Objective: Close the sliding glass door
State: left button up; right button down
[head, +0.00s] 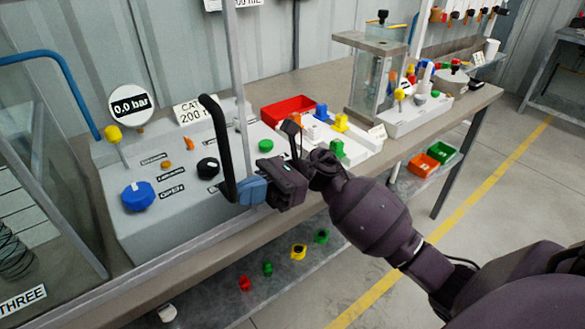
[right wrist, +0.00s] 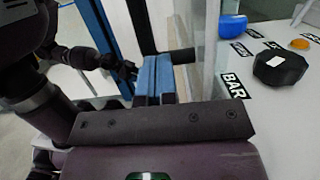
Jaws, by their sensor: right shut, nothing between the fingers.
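The sliding glass door shows by its pale upright edge frame (head: 238,70), in front of the grey control panel. A tall black bar handle (head: 218,145) stands out from it, and the handle also shows in the right wrist view (right wrist: 141,28). My right gripper (head: 250,191) has blue fingers, shut and empty, at the right of the handle's lower end. In the right wrist view its fingertips (right wrist: 155,68) are close to the handle's lower mount; contact is unclear. A dark arm of mine, with a small gripper (right wrist: 122,68), shows at the left there; its finger state is unclear.
The panel behind carries a blue knob (head: 138,196), a black knob (head: 208,168) and a gauge reading 0.0 bar (head: 130,105). A red tray (head: 287,110) and a glass tank (head: 372,75) stand farther right on the bench. Open floor (head: 480,210) lies at the right.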

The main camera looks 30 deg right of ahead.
jog(key=f+x, duration=0.2)
jog(key=x, duration=1.1)
jog(key=a+f+x, duration=0.1)
jog(key=f+x, duration=0.2)
jog(key=x, duration=1.1)
jog(key=shift+s+a, duration=0.2)
jog(key=shift+f, duration=0.1)
